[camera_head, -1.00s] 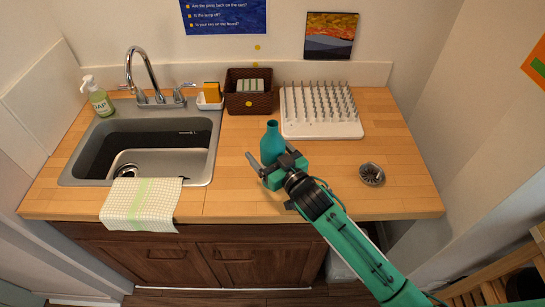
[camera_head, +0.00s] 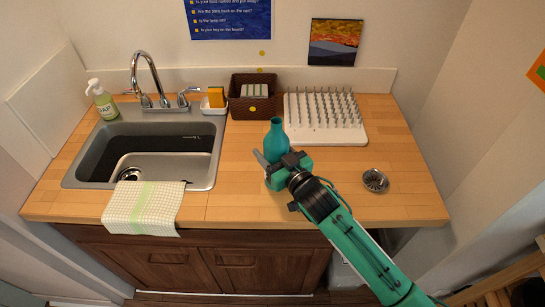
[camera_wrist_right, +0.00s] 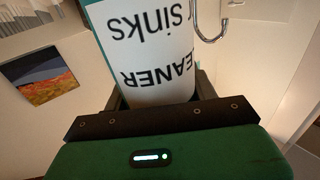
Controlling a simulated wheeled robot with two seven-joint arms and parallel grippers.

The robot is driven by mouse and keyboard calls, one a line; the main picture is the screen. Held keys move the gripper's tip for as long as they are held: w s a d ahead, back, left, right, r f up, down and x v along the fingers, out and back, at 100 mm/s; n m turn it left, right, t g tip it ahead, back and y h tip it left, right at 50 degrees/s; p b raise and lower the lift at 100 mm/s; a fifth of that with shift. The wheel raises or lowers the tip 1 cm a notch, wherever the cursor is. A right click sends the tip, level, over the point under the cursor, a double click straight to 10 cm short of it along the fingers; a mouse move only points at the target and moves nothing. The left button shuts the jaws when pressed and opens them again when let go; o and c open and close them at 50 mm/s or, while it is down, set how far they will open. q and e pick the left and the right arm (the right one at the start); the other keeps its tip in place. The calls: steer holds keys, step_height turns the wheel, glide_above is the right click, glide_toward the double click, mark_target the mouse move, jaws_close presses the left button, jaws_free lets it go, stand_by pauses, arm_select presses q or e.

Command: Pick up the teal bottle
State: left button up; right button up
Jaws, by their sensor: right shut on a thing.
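The teal bottle (camera_head: 276,135) stands upright on the wooden counter, right of the sink and in front of the brown basket. My right gripper (camera_head: 268,160) is shut on the bottle, and its fingers and palm hide the bottle's lower part in the head view. In the right wrist view the bottle (camera_wrist_right: 150,50) fills the space between the fingers, its white label with dark lettering appearing upside down. I cannot tell whether its base touches the counter. My left gripper is not in view.
A white peg rack (camera_head: 328,122) stands close behind and right of the bottle. A brown basket (camera_head: 252,108) is behind it. A metal strainer (camera_head: 375,181) lies to the right. The sink (camera_head: 150,150), soap bottle (camera_head: 102,100) and checked towel (camera_head: 145,207) are left. The front counter is clear.

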step_height(320, 180, up, 18)
steer(key=shift+f+b, duration=0.15)
steer(key=shift+b, duration=1)
steer(key=o, duration=0.4)
steer(key=c, duration=1.1)
steer(key=shift+o, duration=0.2)
steer(key=shift+f, duration=0.1)
